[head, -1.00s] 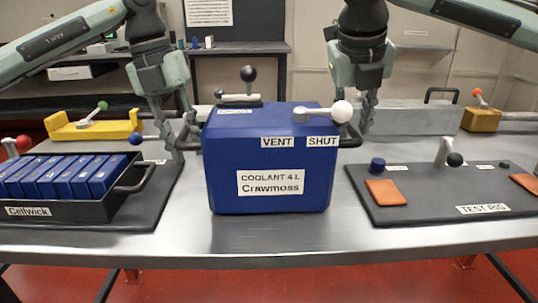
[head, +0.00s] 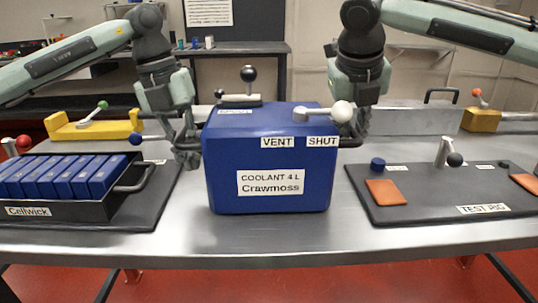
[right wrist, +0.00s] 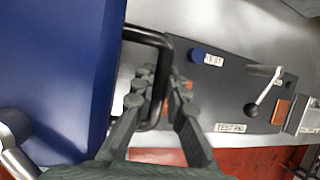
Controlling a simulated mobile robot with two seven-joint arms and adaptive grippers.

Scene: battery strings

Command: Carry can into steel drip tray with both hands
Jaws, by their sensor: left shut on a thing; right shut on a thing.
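The blue coolant can (head: 268,165), labelled Crawmoss, stands upright at the middle of the steel table, with a black handle on each side. My left gripper (head: 187,150) is shut on its left handle (head: 196,134). My right gripper (head: 352,128) is at the right handle (head: 352,138), partly hidden behind the can. In the right wrist view my right gripper's fingers (right wrist: 165,105) close on the black handle (right wrist: 155,40) beside the blue wall (right wrist: 60,70). A long grey metal body (head: 410,121) behind the can may be the drip tray; its inside is not visible.
A black Cellwick crate (head: 75,211) of blue batteries lies on a dark mat at left. The test rig board (head: 420,210) with lever and orange pads lies at right. The table front is clear.

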